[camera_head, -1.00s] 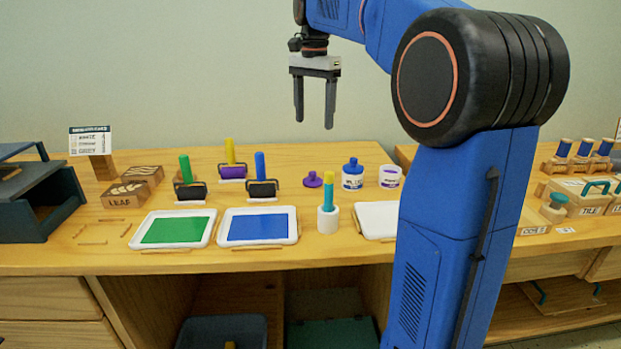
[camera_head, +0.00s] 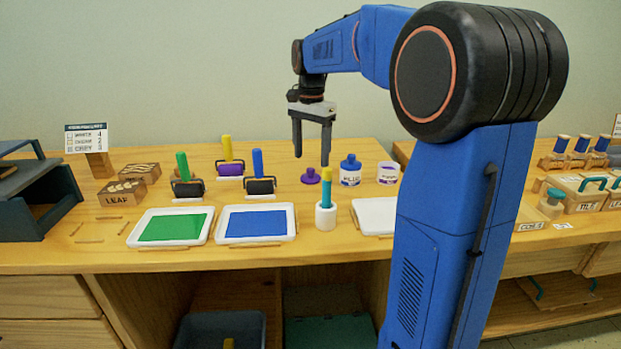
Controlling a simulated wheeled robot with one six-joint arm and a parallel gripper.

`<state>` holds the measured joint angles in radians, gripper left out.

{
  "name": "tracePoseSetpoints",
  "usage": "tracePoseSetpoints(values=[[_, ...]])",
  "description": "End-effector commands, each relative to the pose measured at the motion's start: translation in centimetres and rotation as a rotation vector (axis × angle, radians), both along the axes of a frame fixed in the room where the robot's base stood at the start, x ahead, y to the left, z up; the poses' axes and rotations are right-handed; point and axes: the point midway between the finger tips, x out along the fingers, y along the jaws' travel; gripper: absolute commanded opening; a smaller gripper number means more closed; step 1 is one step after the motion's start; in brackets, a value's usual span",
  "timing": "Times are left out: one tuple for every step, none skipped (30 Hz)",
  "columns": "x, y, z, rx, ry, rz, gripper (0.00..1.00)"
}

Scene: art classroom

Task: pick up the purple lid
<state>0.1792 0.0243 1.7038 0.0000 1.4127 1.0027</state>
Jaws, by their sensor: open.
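The purple lid (camera_head: 310,177) lies on the wooden table, a small disc with a raised knob. It sits left of the blue-lidded jar and behind the white holder. My gripper (camera_head: 311,160) is open and empty, with its two fingers pointing down. In the picture its fingertips are just above the lid, one to each side of the knob's line. The right fingertip is close to the lid's upper right edge. I cannot tell the exact height or depth between the fingers and the lid.
Right of the lid stand a blue-lidded jar (camera_head: 350,170) and an open white jar (camera_head: 388,173). Rollers (camera_head: 260,186) stand left. Blue (camera_head: 256,224) and green (camera_head: 171,228) trays lie in front.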

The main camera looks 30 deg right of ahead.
Motion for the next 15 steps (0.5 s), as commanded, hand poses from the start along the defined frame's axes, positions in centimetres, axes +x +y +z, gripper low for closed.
tracePoseSetpoints(values=[[-0.1, 0.1, -0.3, 0.001, 0.001, 0.0, 0.67], [-0.1, 0.1, -0.6, 0.001, 0.001, 0.0, 0.67], [-0.2, 0.2, -1.1, 0.001, 0.003, 0.0, 0.67], [-0.3, 0.3, -1.4, 0.0, 0.002, 0.0, 0.67], [-0.4, 0.3, -1.9, 0.0, 0.002, 0.0, 0.67], [-0.5, 0.4, -2.5, 0.001, 0.004, 0.0, 0.67], [-0.6, 0.5, -2.8, 0.001, 0.004, 0.0, 0.67], [-0.6, 0.5, -3.2, 0.0, 0.002, 0.0, 0.67], [-0.6, 0.5, -3.8, 0.0, 0.002, 0.0, 0.67], [-0.6, 0.5, -4.1, 0.001, 0.004, 0.0, 0.67], [-0.5, 0.5, -4.4, 0.0, 0.002, 0.0, 0.67], [-0.5, 0.5, -4.7, 0.001, 0.001, 0.0, 0.67], [-0.5, 0.5, -4.9, 0.001, 0.001, 0.0, 0.67], [-0.5, 0.5, -5.0, 0.001, 0.001, 0.0, 0.67], [-0.5, 0.5, -5.1, 0.001, 0.001, 0.0, 0.67]])
